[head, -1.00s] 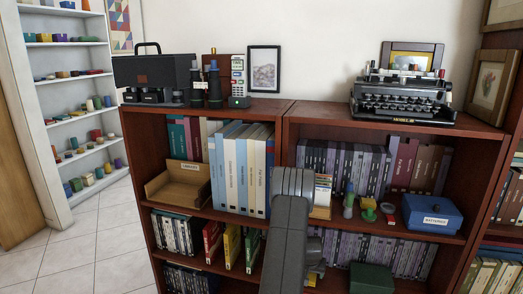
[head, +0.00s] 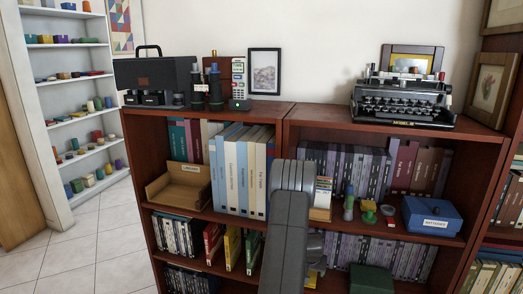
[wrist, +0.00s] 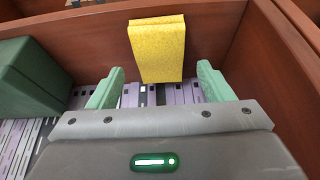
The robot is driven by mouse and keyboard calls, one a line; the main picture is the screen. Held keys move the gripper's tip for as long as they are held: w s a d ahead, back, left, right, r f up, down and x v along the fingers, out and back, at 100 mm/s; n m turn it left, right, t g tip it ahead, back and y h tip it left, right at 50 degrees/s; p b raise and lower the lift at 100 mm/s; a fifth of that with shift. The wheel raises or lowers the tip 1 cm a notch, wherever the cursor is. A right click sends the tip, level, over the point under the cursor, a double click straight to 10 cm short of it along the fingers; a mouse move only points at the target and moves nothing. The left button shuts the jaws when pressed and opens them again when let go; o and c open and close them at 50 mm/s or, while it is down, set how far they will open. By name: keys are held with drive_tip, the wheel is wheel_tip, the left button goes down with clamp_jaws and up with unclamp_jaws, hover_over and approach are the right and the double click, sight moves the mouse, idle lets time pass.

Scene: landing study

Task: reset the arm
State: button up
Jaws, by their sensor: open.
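My arm (head: 289,215) rises in front of the bookcase in the head view and hides my gripper there. In the wrist view my gripper (wrist: 160,90) is open, its two pale green fingers wide apart. A yellow block (wrist: 157,50) with a rough, sponge-like surface stands beyond and between the fingers. I see clear gaps on both sides of it, and nothing is held.
A dark green box (wrist: 30,85) lies left of my gripper, and a wooden shelf panel (wrist: 290,50) stands close on the right. The shelf above bears a blue box (head: 432,215) and small items. A typewriter (head: 404,100) stands on top.

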drive_tip(key=d+p+v, duration=0.1)
drive_tip(key=v, duration=0.7)
drive_tip(key=b+x, duration=0.1)
drive_tip(key=x, duration=0.3)
drive_tip(key=b+x, duration=0.1)
drive_tip(key=x, duration=0.3)
drive_tip(key=a+b+x, duration=0.1)
drive_tip(key=x, duration=0.4)
drive_tip(key=shift+s+f, duration=0.1)
drive_tip(key=shift+s, duration=0.05)
drive_tip(key=p+v, duration=0.1)
drive_tip(key=v, duration=0.1)
drive_tip(key=w+p+v, duration=0.1)
drive_tip(key=v, duration=0.2)
drive_tip(key=shift+d+r, duration=0.15)
drive_tip(key=shift+r, duration=0.05)
drive_tip(key=s+a+b, duration=0.2)
drive_tip(key=s+b, duration=0.5)
drive_tip(key=s, duration=0.1)
drive_tip(key=s+a+b, duration=0.3)
drive_tip(key=s+b, duration=0.3)
drive_tip(key=s, duration=0.3)
drive_tip(key=w+a+r+n+p, duration=0.1)
drive_tip(key=a+r+p, duration=0.3)
drive_tip(key=r+p, duration=0.7)
drive_tip(key=shift+w+p, duration=0.2)
drive_tip(key=shift+p, duration=0.3)
